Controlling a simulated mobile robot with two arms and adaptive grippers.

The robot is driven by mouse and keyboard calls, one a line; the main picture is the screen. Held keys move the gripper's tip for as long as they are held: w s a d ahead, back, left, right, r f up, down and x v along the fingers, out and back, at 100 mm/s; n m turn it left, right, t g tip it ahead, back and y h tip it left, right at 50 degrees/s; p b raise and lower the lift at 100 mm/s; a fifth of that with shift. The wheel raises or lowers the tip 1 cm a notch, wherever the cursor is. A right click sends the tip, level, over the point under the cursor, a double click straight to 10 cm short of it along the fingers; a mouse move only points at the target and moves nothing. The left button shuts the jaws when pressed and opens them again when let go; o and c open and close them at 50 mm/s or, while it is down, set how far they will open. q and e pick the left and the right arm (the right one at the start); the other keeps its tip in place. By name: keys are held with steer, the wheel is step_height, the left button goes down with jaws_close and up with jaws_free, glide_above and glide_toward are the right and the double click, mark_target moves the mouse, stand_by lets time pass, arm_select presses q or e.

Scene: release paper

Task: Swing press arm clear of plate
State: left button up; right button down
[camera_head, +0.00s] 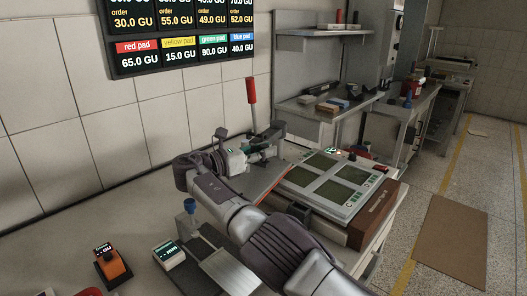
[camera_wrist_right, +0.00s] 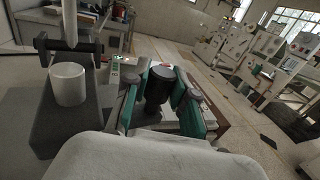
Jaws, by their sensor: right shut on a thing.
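The press stands on the bench behind my right gripper in the head view. Its lever with a red handle (camera_head: 251,92) points up, and its dark upper body (camera_head: 272,134) is partly hidden. My right gripper (camera_head: 240,157) is at the press. In the right wrist view, the teal fingers of my right gripper (camera_wrist_right: 160,98) are closed around a black cylindrical knob (camera_wrist_right: 156,86), which looks like part of the press arm. A dark block (camera_wrist_right: 68,128) with a white cylinder (camera_wrist_right: 68,86) is to the left. I cannot make out the plate clearly. My left gripper is not in view.
An orange device (camera_head: 110,266) and a small white display (camera_head: 168,254) are at front left. A shelf (camera_head: 320,33) stands behind.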

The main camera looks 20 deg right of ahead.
steer(key=c, duration=0.9)
jaws_free()
steer(key=shift+d, duration=0.15)
steer(key=shift+r, duration=4.95)
